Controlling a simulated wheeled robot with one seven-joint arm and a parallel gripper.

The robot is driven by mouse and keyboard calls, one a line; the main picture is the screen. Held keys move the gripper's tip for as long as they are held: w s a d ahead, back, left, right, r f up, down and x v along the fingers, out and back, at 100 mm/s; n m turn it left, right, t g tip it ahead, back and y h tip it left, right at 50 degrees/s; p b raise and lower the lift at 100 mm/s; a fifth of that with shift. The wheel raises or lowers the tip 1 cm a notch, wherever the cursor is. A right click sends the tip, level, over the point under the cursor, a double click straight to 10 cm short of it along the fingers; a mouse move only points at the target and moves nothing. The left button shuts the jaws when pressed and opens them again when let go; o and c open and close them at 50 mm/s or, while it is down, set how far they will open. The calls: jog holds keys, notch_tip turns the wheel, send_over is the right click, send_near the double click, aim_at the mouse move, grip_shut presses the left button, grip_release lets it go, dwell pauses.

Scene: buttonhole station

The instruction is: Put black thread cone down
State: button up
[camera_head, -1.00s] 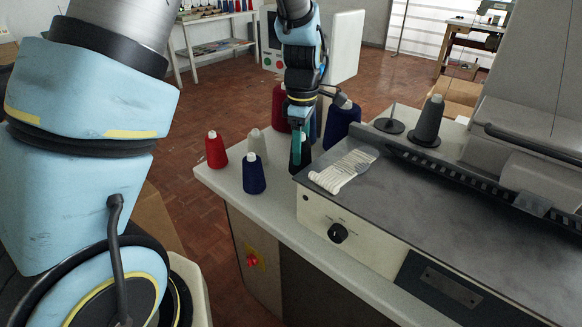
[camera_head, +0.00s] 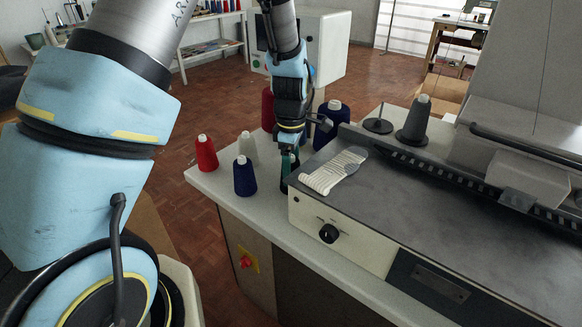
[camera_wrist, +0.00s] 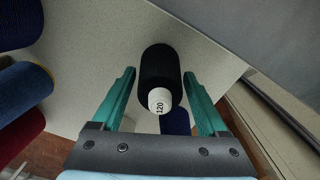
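The black thread cone (camera_wrist: 160,68), with a white top marked 120, is between the two teal fingers of my gripper (camera_wrist: 160,76) in the wrist view. The fingers lie close along both its sides, and it has moved along with them. In the head view my gripper (camera_head: 289,162) points down over the front strip of the table (camera_head: 222,183), left of the machine. The black cone (camera_head: 284,190) shows there only as a dark shape below the fingers, partly hidden. I cannot tell whether its base touches the table.
A navy cone (camera_head: 245,178), a red cone (camera_head: 206,154) and a pale cone (camera_head: 247,148) stand to the left. A dark blue cone (camera_head: 331,122) and a dark red cone (camera_head: 268,110) stand behind.

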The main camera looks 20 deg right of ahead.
jog(key=shift+o, duration=1.1)
jog(key=shift+r, duration=0.1)
notch_tip(320, 180, up, 12)
jog(key=shift+r+b, duration=0.1)
jog(key=shift+b, duration=0.8)
jog(key=s+a+m, duration=0.1)
jog(key=a+m, duration=0.4)
jog(key=a, duration=1)
jog(key=s+a+f+m+t, duration=0.1)
jog(key=a+m, duration=0.5)
jog(key=a, duration=0.9)
jog(key=shift+s+a+f+t, duration=0.2)
jog(key=shift+s+a+t, duration=0.1)
jog(key=shift+s, duration=0.5)
